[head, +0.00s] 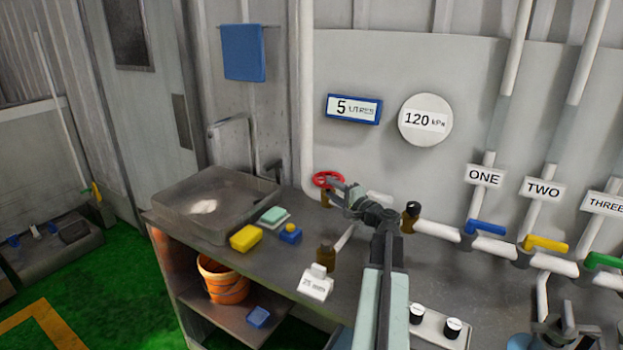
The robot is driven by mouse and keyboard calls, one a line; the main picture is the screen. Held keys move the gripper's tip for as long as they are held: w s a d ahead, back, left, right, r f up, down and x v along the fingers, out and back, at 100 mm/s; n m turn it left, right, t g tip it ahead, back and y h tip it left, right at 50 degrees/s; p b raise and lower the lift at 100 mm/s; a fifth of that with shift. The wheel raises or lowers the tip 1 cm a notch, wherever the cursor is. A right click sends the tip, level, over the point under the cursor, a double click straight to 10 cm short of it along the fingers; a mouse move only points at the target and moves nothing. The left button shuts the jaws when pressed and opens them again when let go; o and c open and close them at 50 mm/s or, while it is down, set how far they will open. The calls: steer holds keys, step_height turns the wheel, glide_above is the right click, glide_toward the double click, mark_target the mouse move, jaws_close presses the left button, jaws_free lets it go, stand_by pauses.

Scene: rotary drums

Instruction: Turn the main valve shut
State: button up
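A red round handwheel (322,176), likely the main valve, sits on a brass body at the left end of the white pipe, at the back of the bench. My arm reaches in from the lower right, and my gripper (338,184) is at the right side of the wheel. Its fingertips overlap the wheel's right rim in this view. I cannot tell whether they touch it or how far apart they are. The gripper and wrist hide part of the pipe behind them.
Blue (484,227), yellow (544,243) and green (604,261) lever valves line the pipe at right. A sink (180,215), yellow sponge (246,238) and small white sign (316,284) are on the bench (270,275). An orange bucket (222,284) stands on the shelf below.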

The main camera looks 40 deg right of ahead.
mark_target(318, 178)
steer(key=w, duration=0.5)
steer(key=w+d, duration=0.1)
steer(key=w, duration=0.2)
steer(key=shift+w, duration=0.1)
steer(key=shift+a, duration=0.1)
jaws_close()
